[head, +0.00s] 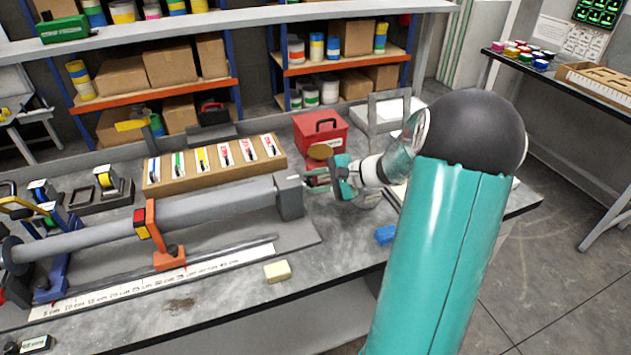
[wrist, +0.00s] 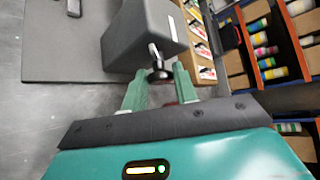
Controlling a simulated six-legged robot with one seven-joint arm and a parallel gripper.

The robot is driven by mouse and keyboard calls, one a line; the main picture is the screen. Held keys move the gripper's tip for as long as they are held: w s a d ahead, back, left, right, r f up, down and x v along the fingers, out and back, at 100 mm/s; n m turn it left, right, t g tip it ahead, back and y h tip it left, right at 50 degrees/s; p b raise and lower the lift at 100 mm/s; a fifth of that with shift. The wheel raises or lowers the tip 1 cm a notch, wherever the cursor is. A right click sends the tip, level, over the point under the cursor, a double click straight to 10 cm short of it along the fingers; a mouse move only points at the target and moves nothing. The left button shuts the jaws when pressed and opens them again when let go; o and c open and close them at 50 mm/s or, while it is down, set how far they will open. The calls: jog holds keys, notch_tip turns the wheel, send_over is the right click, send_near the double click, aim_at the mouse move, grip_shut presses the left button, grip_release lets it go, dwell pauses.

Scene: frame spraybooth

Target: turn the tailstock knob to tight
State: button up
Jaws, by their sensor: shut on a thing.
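The grey tailstock block (head: 290,198) stands at the right end of the long grey tube on the bench. In the wrist view the tailstock (wrist: 145,35) fills the upper middle, with a pale strip on its face. The dark tailstock knob (wrist: 158,75) sits on a short metal shaft in front of it. My gripper (wrist: 160,71) has its green fingers on either side of the knob, shut on it. In the head view my gripper (head: 322,180) reaches the tailstock's right side from the right. The knob's turn position cannot be read.
A red toolbox (head: 320,134) stands behind my gripper. A wooden rack of labelled cards (head: 214,164) lies behind the tube. A blue block (head: 386,235) and a cream block (head: 277,271) lie on the bench (head: 335,255) in front. An orange stand (head: 152,235) is at the tube.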

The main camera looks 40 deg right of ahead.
jog(key=m+g, duration=0.1)
jog(key=g, duration=0.1)
jog(key=m+g, duration=0.2)
jog(key=g, duration=0.1)
jog(key=w+m+g, duration=0.1)
jog(key=g, duration=0.2)
jog(key=shift+d+r+m+y, duration=0.2)
jog(key=shift+r+m+y, duration=0.1)
jog(key=shift+y, duration=0.1)
dwell(0.5)
jog(key=o, duration=0.9)
jog(key=shift+o, duration=0.2)
